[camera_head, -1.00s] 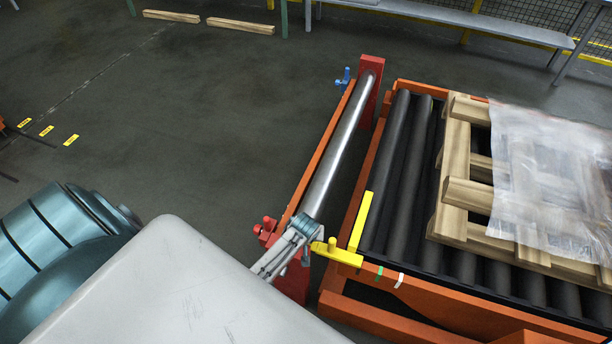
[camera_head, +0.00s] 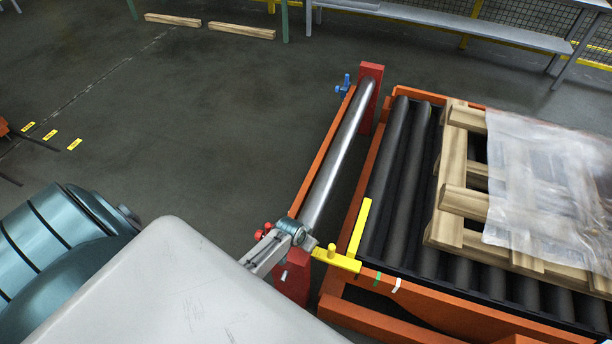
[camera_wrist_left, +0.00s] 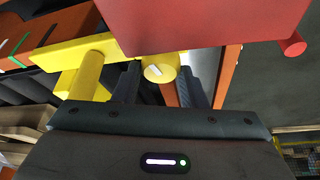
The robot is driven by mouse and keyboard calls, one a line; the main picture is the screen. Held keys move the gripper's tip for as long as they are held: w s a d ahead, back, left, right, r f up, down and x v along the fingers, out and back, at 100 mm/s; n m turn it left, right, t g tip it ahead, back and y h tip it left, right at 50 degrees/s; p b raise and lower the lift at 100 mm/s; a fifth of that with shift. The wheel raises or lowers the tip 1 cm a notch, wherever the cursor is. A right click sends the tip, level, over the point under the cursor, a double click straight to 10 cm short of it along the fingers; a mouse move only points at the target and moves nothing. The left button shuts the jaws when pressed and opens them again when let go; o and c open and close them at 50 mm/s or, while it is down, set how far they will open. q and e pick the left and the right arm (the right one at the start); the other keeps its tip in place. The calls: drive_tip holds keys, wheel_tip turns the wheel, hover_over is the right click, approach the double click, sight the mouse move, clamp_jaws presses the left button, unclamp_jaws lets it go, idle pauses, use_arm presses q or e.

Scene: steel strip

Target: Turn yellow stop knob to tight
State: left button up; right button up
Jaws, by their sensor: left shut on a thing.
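The yellow stop knob (camera_wrist_left: 159,69) shows in the left wrist view between my two dark fingers, with a slanted white mark on its face. My left gripper (camera_wrist_left: 162,88) is shut on it. In the head view my left gripper (camera_head: 308,244) reaches in from the lower left to the left end of the yellow stop bar (camera_head: 345,262); the knob is mostly hidden there. A yellow post (camera_wrist_left: 80,82) stands on the bar beside the knob. My right gripper is not in view.
A red bracket (camera_wrist_left: 205,22) is close above my fingers in the wrist view. A steel roller (camera_head: 336,165) runs to a red upright (camera_head: 370,95) with a blue clamp (camera_head: 345,84). A wooden pallet (camera_head: 454,150) with plastic film lies on dark conveyor rollers at right.

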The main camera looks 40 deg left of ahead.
use_arm(q)
drive_tip(key=shift+m+h, duration=0.5)
drive_tip(key=shift+m, duration=0.6)
drive_tip(key=o, duration=1)
drive_tip(key=shift+r, duration=0.1)
drive_tip(key=v, duration=1)
drive_tip(key=shift+a+r, duration=0.15)
drive_tip(key=shift+r, duration=0.15)
